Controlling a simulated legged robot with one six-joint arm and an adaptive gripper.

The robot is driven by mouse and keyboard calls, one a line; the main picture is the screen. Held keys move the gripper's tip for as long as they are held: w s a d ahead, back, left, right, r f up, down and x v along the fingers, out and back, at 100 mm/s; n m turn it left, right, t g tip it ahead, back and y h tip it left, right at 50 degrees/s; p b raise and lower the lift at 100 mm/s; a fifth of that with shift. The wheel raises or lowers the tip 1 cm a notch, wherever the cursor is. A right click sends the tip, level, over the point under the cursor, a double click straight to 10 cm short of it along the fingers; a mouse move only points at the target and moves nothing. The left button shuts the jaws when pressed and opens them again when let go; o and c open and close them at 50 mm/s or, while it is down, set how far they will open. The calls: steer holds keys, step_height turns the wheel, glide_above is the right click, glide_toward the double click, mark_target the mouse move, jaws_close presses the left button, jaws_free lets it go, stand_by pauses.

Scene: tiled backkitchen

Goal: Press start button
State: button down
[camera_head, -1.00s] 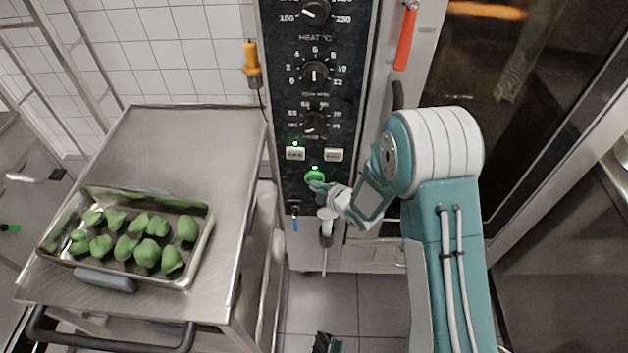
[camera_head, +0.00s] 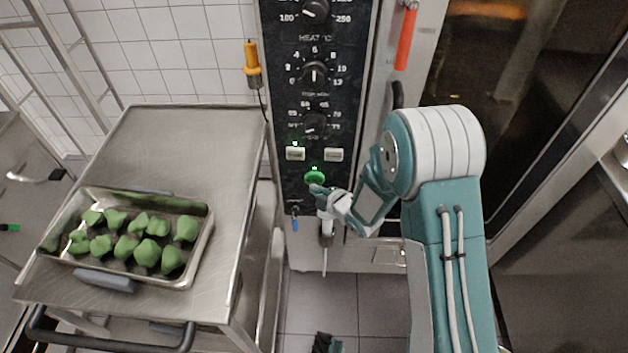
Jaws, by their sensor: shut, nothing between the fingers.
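The green round start button (camera_head: 314,177) is on the lower part of the oven's black control panel (camera_head: 290,110). It looks bright green, and a small green light shows just above it. My gripper (camera_head: 314,188) is shut and empty, with its tip just below the button in the picture. I cannot tell whether the tip touches the panel.
A steel trolley (camera_head: 190,135) stands at left, bearing a metal tray (camera_head: 195,262) of several green pieces. A yellow probe (camera_head: 252,62) hangs left of the panel. The glass oven door, with a red handle (camera_head: 405,40), is at right. A tap-like fitting hangs below the panel.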

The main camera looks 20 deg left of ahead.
steer(key=s, duration=0.2)
steer(key=s+d, duration=0.1)
steer(key=s, duration=0.2)
steer(key=shift+d, duration=0.1)
stand_by(0.3)
steer(key=shift+w, duration=0.1)
stand_by(0.6)
steer(key=w+d+r+m+t+h, duration=0.15)
steer(key=d+r+m+h, duration=0.65)
steer(key=d+r+m, duration=0.85)
steer(key=s+d+r+m+g+h, duration=0.1)
steer(key=s+d+r+m, duration=0.3)
steer(key=s, duration=0.7)
steer(key=s+d+r+m+g+h, duration=0.1)
steer(key=s+d+r+m, duration=0.3)
steer(key=s+d+r, duration=0.4)
steer(key=s+d+g, duration=0.1)
steer(key=s, duration=0.2)
steer(key=shift+d+r+g, duration=0.15)
steer(key=shift+g, duration=0.2)
